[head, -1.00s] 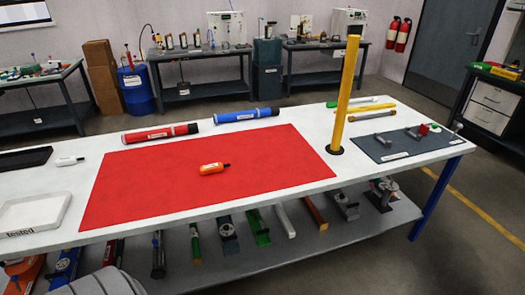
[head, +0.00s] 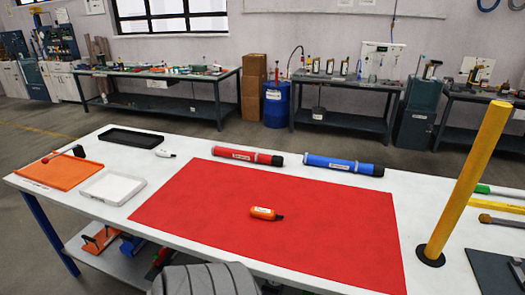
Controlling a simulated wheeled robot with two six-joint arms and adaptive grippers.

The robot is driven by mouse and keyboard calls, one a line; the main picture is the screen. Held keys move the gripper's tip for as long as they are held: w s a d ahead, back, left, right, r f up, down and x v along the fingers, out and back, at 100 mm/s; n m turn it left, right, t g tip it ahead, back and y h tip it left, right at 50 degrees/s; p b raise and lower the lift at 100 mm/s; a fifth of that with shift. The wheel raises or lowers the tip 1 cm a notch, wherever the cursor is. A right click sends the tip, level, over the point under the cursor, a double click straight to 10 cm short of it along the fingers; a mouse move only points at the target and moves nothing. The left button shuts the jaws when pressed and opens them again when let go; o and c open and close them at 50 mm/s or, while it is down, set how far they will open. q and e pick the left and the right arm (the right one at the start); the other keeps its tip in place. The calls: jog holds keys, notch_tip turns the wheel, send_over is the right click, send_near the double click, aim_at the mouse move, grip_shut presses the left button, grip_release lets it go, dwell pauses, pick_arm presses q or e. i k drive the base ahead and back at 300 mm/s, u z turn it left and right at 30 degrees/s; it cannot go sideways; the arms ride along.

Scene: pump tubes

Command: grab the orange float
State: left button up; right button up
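The orange float (head: 265,213) is a small orange cylinder with a pale label and a dark tip pointing right. It lies on its side near the middle of the red mat (head: 340,228) on the white table. Nothing touches it except the mat. Neither of my grippers shows in the head view. A grey ribbed part, likely of my own body, shows at the bottom edge.
A red tube (head: 248,155) and a blue tube (head: 343,165) lie behind the mat. A yellow post (head: 465,180) stands upright at right. A white tray (head: 112,188), orange tray (head: 60,172) and black tray (head: 131,137) sit at left.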

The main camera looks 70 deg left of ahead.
aim_at(267, 214)
jog(key=u, duration=0.7)
jog(key=i, duration=0.7)
jog(key=u, duration=0.85)
